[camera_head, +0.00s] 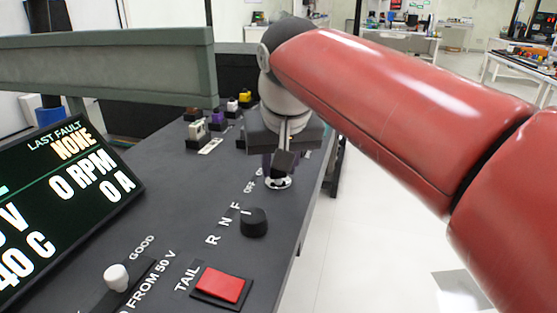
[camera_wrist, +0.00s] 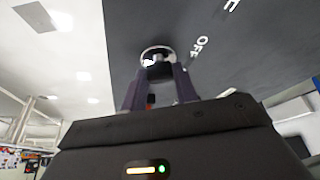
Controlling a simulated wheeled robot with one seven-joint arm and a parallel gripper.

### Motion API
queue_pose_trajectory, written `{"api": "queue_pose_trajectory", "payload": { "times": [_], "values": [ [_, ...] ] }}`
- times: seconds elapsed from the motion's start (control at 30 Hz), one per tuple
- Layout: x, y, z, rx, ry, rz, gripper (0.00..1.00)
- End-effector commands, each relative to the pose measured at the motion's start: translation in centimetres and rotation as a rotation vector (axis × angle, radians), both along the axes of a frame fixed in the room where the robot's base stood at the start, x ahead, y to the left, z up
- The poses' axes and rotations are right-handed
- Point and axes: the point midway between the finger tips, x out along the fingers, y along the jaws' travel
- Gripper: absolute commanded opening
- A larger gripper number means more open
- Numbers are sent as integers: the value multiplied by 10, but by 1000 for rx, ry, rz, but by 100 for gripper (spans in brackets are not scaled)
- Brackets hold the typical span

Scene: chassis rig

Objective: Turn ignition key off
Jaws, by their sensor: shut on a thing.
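The key's exact angle cannot be told.
A black R-N-F knob (camera_head: 254,222) and a red TAIL switch (camera_head: 220,286) are nearer on the panel. A white knob (camera_head: 116,277) and a display (camera_head: 62,205) are at the left. Several small coloured switches stand behind, below a grey-green rail (camera_head: 110,65). Open floor lies right.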

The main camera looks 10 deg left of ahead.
Motion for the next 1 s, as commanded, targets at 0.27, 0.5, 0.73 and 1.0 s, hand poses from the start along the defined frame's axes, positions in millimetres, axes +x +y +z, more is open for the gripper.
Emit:
{"api": "queue_pose_trajectory", "payload": {
  "times": [0.27,0.5,0.73,1.0],
  "values": [
    [0,0,0,0,0,49,6],
    [0,0,0,0,0,53,6],
    [0,0,0,0,0,52,41],
    [0,0,0,0,0,52,51]
  ]
}}
